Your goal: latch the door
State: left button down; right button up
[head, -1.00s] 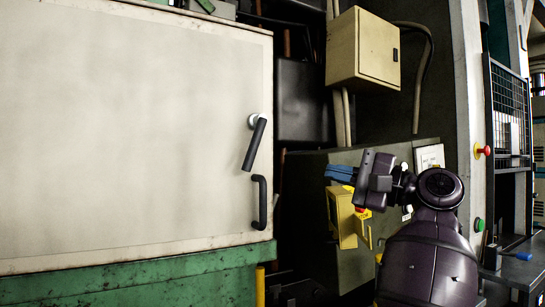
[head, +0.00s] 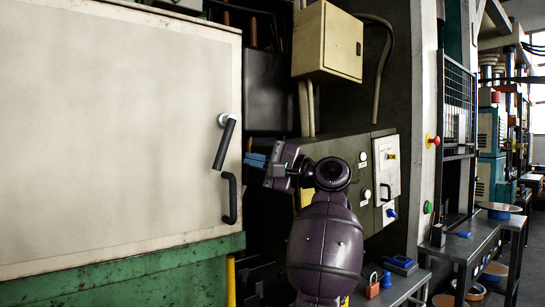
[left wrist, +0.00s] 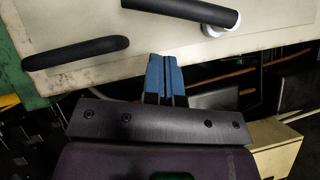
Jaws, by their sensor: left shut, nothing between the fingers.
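The door (head: 110,140) is a large off-white panel and looks closed against its frame. Near its right edge is a black lever latch (head: 225,145) on a round pale pivot, slanting down to the left. Below it is a fixed black pull handle (head: 231,198). My left gripper (head: 250,159) has blue fingers, shut and empty, just right of the lever and apart from it. In the left wrist view the shut fingers (left wrist: 164,75) point at the door's edge, between the pull handle (left wrist: 75,53) and the lever (left wrist: 185,15). My right gripper is not in view.
A beige box (head: 328,42) hangs above right of the gripper. A control panel (head: 387,180) with knobs stands behind my arm. A bench (head: 400,288) with a red padlock (head: 372,287) is at lower right. The space before the door is clear.

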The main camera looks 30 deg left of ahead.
aim_at(222, 142)
pick_arm(q)
jog(key=s+a+p, duration=0.1)
jog(key=s+r+p, duration=0.1)
jog(key=s, duration=0.1)
jog(key=shift+a+r, duration=0.1)
jog(key=shift+a, duration=0.25)
jog(key=shift+w, duration=0.1)
